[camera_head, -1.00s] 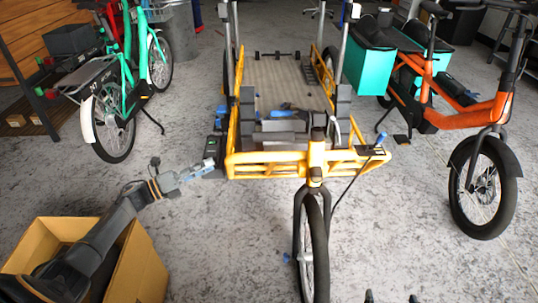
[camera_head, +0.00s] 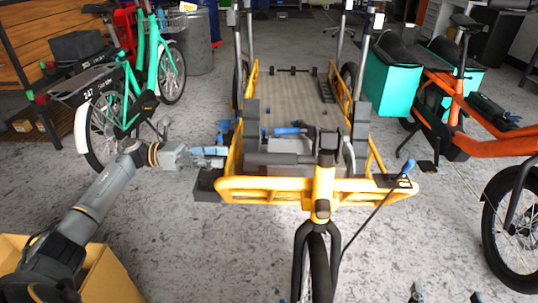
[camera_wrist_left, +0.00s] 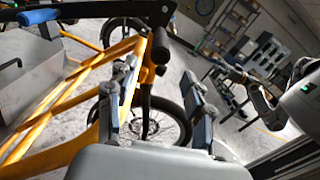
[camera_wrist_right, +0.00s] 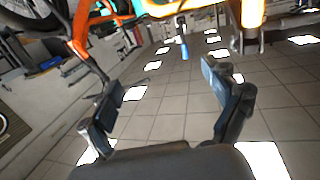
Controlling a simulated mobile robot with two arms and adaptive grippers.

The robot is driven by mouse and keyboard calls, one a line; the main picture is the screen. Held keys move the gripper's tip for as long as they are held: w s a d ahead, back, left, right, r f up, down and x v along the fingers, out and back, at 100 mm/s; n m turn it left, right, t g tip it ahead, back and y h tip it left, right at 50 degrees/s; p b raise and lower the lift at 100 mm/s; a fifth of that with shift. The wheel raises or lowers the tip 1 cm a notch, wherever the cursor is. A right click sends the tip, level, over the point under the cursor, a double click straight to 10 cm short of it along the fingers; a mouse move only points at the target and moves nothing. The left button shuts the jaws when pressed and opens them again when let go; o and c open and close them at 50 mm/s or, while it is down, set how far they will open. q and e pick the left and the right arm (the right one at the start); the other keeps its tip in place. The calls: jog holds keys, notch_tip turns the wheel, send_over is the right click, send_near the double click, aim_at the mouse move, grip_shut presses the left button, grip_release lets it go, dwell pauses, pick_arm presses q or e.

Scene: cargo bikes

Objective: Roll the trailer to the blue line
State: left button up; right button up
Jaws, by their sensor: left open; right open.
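The trailer (camera_head: 310,190) has a yellow tube frame, a grey slatted deck, upright posts and a front wheel under a dark fork. It stands upright ahead of me in the head view. My left gripper (camera_head: 217,156) is open beside its front left corner; I cannot tell whether it touches. In the left wrist view the yellow frame (camera_wrist_left: 40,125) passes left of and behind the open fingers (camera_wrist_left: 155,103). My right gripper (camera_head: 444,297) is open, its fingertips just showing at the bottom edge. Its fingers (camera_wrist_right: 165,88) are empty in the right wrist view. I see no blue line.
A green bike (camera_head: 128,90) stands left of the trailer and an orange bike (camera_head: 475,122) right. A cardboard box (camera_head: 115,280) sits at the lower left under my left arm. Grey floor (camera_head: 400,240) is open between the trailer and the orange bike.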

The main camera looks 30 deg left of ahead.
aim_at(265, 158)
pick_arm(q)
jog(key=x, duration=1.2)
jog(key=shift+d, duration=0.3)
grip_shut()
